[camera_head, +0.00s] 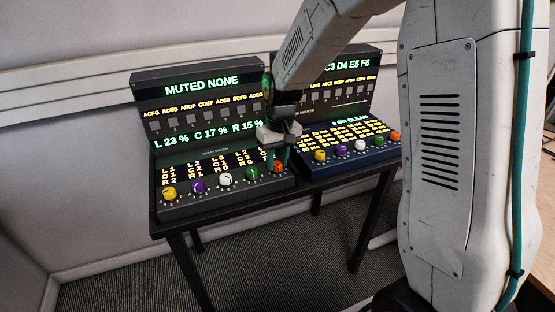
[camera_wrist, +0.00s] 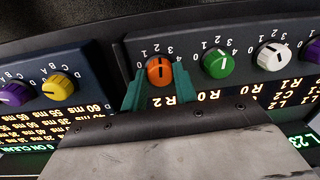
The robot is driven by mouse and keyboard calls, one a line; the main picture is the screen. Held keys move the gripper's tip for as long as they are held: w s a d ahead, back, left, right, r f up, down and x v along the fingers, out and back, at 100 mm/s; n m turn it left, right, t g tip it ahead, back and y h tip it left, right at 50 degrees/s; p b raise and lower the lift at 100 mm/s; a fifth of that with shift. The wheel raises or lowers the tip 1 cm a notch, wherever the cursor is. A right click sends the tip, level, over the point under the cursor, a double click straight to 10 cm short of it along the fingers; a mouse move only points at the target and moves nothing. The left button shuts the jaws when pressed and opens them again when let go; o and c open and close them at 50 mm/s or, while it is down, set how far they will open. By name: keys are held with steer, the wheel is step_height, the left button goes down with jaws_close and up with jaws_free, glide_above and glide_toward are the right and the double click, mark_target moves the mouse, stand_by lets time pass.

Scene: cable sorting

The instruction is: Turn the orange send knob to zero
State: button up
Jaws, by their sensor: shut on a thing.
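The orange knob (camera_head: 278,167) is at the right end of the knob row on the left console (camera_head: 222,208). In the wrist view the orange knob (camera_wrist: 159,71) sits between my gripper's two teal fingertips (camera_wrist: 159,92), one on each side. My gripper (camera_head: 279,147) is shut on this knob from above. A dark pointer line shows on the knob's face, roughly upright in the wrist view; I cannot tell exactly which number it marks. Numbers are printed around the knob. The lit display on the left console is partly hidden by my gripper.
The green knob (camera_head: 252,174) is beside the orange one, then a white knob (camera_head: 225,180), a purple one and a yellow one. The right console (camera_head: 350,153) stands close by with its own knobs, including another orange one (camera_head: 395,136). A black-legged table (camera_head: 180,228) carries both.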

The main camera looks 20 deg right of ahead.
steer(key=n, duration=0.4)
steer(key=shift+n, duration=0.3)
steer(key=n, duration=0.3)
steer(key=shift+n, duration=0.3)
steer(key=n, duration=0.3)
steer(key=shift+n+g, duration=0.3)
steer(key=shift+w+n+h, duration=0.1)
steer(key=shift+n+h, duration=0.2)
steer(key=shift+n, duration=1.5)
steer(key=o, duration=1)
steer(key=shift+c, duration=0.2)
